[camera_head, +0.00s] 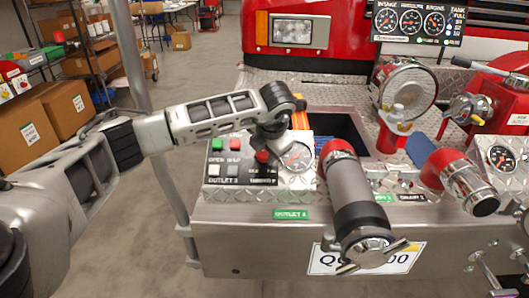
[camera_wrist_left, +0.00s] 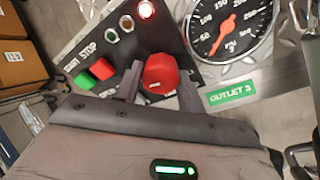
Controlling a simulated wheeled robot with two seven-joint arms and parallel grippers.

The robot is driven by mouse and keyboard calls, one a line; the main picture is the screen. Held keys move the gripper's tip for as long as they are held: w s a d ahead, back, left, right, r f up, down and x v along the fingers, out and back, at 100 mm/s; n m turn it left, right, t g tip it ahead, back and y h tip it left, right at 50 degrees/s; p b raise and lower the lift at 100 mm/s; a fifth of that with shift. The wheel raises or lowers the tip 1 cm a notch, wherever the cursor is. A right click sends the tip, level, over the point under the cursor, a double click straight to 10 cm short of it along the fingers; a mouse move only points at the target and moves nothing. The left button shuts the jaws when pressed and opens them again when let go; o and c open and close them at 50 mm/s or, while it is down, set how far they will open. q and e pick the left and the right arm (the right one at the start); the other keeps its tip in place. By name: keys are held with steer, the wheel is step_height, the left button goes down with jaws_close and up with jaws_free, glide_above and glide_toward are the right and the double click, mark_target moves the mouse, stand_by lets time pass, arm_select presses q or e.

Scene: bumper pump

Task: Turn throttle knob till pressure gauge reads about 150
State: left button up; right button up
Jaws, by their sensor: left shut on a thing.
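The red knob (camera_wrist_left: 160,74) sits on a black control panel, between the two fingers of my left gripper (camera_wrist_left: 158,88) in the left wrist view. The fingers are shut on it from both sides. In the head view my left gripper (camera_head: 268,138) reaches down over the panel and mostly hides the knob (camera_head: 262,156). My right gripper is not in view.
Green (camera_wrist_left: 82,81) and red (camera_wrist_left: 103,69) buttons sit left of the knob. A large capped outlet pipe (camera_head: 350,195) stands right of the panel. A board of gauges (camera_head: 416,23), including one labelled pressure, is at the top right; its readings are too small to tell.

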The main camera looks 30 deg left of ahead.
arm_select(q)
steer(key=m, duration=0.3)
steer(key=shift+m+b, duration=0.3)
steer(key=shift+b, duration=0.1)
steer(key=m+t+b, duration=0.1)
steer(key=m, duration=0.3)
steer(key=shift+d+m+y, duration=0.1)
steer(key=shift+m+y, duration=0.2)
steer(key=m, duration=0.4)
steer(key=shift+t, duration=0.3)
steer(key=shift+s+m+t+b, duration=0.1)
steer(key=shift+m+t+b, duration=0.25)
steer(key=shift+m, duration=1.65)
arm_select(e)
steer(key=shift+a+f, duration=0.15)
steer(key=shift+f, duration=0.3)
arm_select(q)
steer(key=shift+m, duration=0.3)
steer(key=o, duration=1)
steer(key=shift+c, duration=0.2)
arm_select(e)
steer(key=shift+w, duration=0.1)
